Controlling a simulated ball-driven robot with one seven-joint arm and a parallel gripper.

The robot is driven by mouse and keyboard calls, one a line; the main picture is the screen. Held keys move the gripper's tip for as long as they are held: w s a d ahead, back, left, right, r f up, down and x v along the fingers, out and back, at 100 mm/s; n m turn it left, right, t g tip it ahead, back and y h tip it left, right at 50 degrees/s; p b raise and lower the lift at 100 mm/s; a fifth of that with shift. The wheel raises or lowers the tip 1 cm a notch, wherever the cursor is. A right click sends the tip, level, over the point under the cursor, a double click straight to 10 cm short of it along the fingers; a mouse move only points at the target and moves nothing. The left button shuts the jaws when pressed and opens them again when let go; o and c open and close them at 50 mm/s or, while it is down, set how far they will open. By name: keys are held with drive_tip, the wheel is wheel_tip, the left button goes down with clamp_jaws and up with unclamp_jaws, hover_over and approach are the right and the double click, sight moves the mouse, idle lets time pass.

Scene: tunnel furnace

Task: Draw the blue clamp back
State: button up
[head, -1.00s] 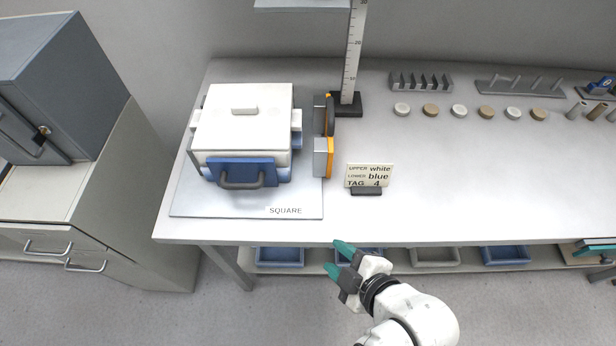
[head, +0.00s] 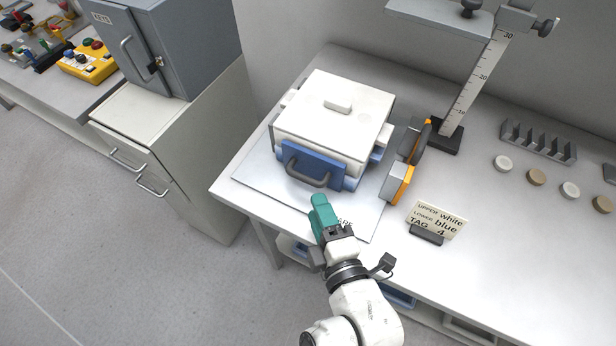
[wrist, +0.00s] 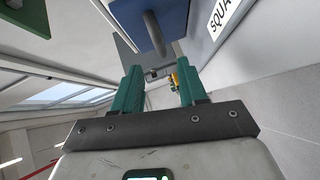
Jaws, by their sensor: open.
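The blue clamp (head: 313,167) is a blue plate with a grey bar handle (head: 306,175) on the front of a white-topped box (head: 335,110). The box stands on a pale base plate (head: 262,184). My gripper (head: 320,204), with teal fingers, is just in front of the handle, apart from it in the picture, and covers part of the plate's label. In the wrist view the open fingers (wrist: 158,76) have empty space between them. The grey handle (wrist: 155,35) and blue clamp (wrist: 135,6) show beyond them, at the top.
An orange-and-grey block (head: 398,182) stands right of the box, near a ruled post (head: 476,85). A sign (head: 436,220) stands to the right. A grey cabinet (head: 175,40) is at the left. Floor is clear in front of the bench.

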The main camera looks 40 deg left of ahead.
sight(306, 182)
drive_tip(key=p+x, duration=0.2)
drive_tip(key=x, duration=0.6)
drive_tip(key=shift+a, duration=0.1)
clamp_jaws()
idle(0.4)
